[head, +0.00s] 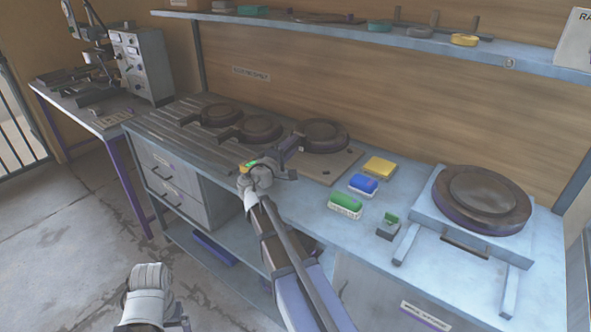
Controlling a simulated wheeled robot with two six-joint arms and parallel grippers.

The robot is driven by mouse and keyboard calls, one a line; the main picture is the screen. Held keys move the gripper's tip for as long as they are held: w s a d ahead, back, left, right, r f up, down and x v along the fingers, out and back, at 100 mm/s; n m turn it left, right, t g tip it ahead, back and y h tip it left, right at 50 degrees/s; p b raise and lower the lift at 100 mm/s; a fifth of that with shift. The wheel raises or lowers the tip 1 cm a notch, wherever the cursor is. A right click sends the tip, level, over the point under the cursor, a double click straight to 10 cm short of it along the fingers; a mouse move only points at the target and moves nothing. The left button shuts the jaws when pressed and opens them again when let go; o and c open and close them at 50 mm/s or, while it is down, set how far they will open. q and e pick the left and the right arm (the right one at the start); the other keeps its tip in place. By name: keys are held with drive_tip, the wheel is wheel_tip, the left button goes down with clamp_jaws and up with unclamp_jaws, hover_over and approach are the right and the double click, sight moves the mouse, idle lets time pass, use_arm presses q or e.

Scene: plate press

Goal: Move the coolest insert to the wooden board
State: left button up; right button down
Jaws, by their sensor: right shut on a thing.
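Three round dark inserts with short handles show in the head view: a left one (221,115), a middle one (262,129) and a right one (322,134). The left and middle ones lie on the grey slatted surface (165,128). The right one is over a flat brownish board (343,167); whether it touches the board is unclear. My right gripper (289,146) is shut at the handle of the right insert, and the grip itself is partly hidden. My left gripper (180,322) is low at the bottom edge, away from the bench, its jaws unclear. Temperatures are not readable.
A press-like stand with a round dark plate (482,193) is at the bench's right. Yellow (379,166), blue (363,183) and green (346,202) blocks and a small green-topped item (389,226) lie between. A shelf (440,46) runs above.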

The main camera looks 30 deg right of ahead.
use_arm(q)
drive_tip(key=shift+f+b, duration=0.85)
drive_tip(key=shift+f, duration=0.55)
use_arm(e)
drive_tip(key=shift+f, duration=1.4)
use_arm(q)
drive_tip(key=shift+f, duration=0.1)
use_arm(e)
drive_tip(key=shift+f, duration=0.1)
wheel_tip(320, 180, down, 4)
drive_tip(key=b, duration=0.4)
use_arm(q)
wheel_tip(320, 180, down, 4)
drive_tip(key=shift+r, duration=0.25)
use_arm(e)
drive_tip(key=shift+r, duration=0.25)
use_arm(q)
drive_tip(key=shift+f, duration=0.1)
use_arm(e)
drive_tip(key=shift+f, duration=0.1)
drive_tip(key=c, duration=1)
unclamp_jaws()
drive_tip(key=shift+f, duration=0.1)
drive_tip(key=o, duration=0.5)
